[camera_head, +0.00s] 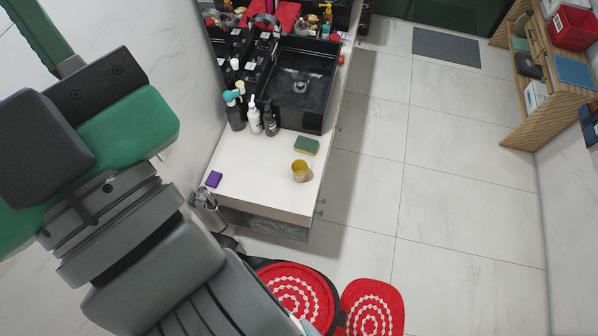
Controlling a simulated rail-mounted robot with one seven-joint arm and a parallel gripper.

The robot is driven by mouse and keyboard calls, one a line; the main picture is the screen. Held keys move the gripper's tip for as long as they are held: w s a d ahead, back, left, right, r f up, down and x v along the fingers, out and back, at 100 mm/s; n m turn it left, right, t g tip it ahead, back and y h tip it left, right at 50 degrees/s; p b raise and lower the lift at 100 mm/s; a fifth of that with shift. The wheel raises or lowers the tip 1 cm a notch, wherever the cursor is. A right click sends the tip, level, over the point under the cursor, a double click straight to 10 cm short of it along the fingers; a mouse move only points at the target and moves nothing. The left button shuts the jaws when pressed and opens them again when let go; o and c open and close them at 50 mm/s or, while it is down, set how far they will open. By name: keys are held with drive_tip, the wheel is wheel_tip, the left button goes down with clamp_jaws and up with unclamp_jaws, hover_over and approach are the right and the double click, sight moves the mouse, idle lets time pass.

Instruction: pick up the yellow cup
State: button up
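The yellow cup (300,171) stands on the white countertop (254,178), near its right edge and toward the front. Its open top faces up toward the camera. A green and yellow sponge (306,145) lies just behind the cup. My arm's grey and green links fill the left side of the view. My gripper cannot be seen in this view, and nothing touches the cup.
A black vessel sink (317,72) stands behind the cup, with several bottles (254,115) to its left. A purple block (214,179) lies at the counter's left front. Red patterned round pieces (371,308) are below. The tiled floor (440,190) at right is clear.

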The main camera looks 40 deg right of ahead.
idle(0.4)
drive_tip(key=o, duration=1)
